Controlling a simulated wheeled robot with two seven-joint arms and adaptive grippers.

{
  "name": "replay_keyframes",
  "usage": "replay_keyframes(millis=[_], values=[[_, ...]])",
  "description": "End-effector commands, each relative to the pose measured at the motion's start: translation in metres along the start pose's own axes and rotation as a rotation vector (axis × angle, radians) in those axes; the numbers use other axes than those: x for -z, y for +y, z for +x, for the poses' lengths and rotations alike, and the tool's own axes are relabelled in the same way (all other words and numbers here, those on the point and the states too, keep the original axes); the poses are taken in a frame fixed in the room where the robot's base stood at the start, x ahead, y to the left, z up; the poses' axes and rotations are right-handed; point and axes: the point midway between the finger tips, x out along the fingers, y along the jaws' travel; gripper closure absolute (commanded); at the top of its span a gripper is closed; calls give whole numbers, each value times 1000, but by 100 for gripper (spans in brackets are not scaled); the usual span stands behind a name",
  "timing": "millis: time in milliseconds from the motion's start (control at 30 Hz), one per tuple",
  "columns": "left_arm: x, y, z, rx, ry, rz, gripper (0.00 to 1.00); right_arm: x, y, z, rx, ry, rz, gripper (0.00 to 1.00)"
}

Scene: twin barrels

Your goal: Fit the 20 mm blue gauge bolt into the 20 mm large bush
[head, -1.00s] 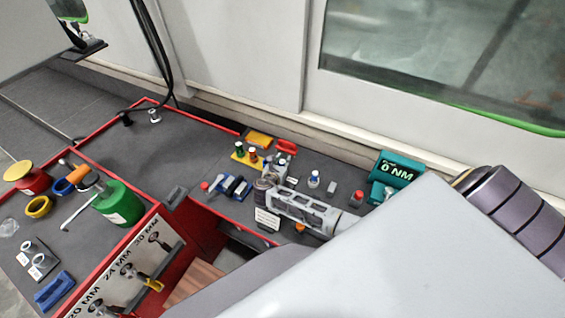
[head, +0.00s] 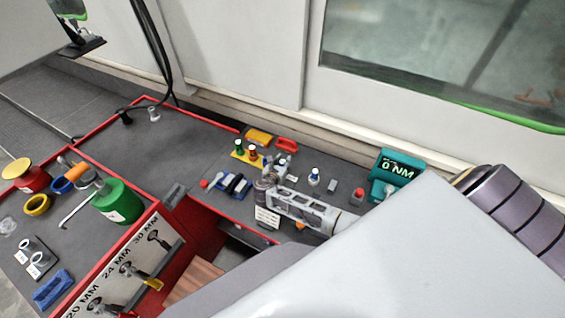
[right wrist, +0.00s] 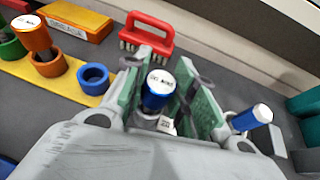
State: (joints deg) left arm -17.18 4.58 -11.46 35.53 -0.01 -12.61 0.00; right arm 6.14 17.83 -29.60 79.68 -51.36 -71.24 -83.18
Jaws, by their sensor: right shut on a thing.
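My right gripper (right wrist: 165,88) is shut on a blue bolt (right wrist: 157,92) with a white printed cap, standing upright between the green-padded fingers. A grey ring-like part (right wrist: 146,119), perhaps the large bush, shows just below the bolt, beside a small tag that seems to read 20. I cannot tell whether the bolt's lower end is inside it or above it. In the head view the right gripper (head: 268,185) is over the bench near its front edge, and the held bolt is mostly hidden.
A yellow rack (right wrist: 75,92) holds an orange bolt (right wrist: 34,35) and an empty blue ring (right wrist: 93,78). A red brush (right wrist: 147,36) lies behind the fingers. A teal torque display (head: 398,168) stands farther right.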

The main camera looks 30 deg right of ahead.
Motion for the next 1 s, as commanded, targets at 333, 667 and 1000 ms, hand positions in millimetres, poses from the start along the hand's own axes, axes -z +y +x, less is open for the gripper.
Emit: replay_keyframes(millis=[333, 667, 1000], values=[[0, 0, 3, 0, 0, 0, 40, 4, 0, 2, -1, -1, 1, 100], [-1, 0, 6, 0, 0, 0, 40, 9, 0, 4, -1, -1, 1, 100], [-1, 0, 6, 0, 0, 0, 40, 10, 0, 4, -1, -1, 1, 48]])
